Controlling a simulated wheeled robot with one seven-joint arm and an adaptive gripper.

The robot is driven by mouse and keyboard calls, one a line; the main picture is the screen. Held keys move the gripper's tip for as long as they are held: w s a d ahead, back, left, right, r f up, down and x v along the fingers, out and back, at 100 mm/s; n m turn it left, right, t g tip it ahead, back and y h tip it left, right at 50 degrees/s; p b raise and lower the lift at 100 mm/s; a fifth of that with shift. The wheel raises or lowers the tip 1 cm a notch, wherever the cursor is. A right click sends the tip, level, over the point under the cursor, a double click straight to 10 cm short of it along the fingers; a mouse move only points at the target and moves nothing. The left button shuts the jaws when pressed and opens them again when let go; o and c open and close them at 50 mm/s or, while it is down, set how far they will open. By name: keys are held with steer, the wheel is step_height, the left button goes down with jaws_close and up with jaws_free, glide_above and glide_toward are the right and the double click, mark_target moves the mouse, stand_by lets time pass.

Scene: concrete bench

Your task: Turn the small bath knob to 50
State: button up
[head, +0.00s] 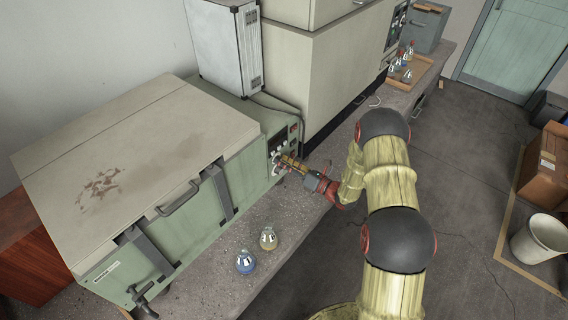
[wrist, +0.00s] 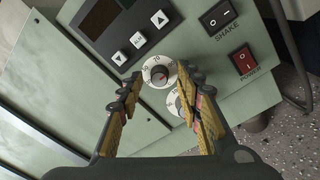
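The green bath (head: 150,190) with a beige lid stands on the bench, its control panel (head: 283,145) at its right end. In the wrist view a round white dial with a knob (wrist: 159,73) sits on the panel. Labels telling which dial is which are not readable. My gripper (wrist: 160,73) is open, its fingertips on either side of the upper dial, apart from the knob. It also shows at the panel in the head view (head: 286,165).
Arrow buttons (wrist: 136,40) lie above the dial, with SHAKE (wrist: 214,17) and POWER (wrist: 243,61) switches to the right.

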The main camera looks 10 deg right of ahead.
steer(key=shift+c, duration=1.4)
jaws_close()
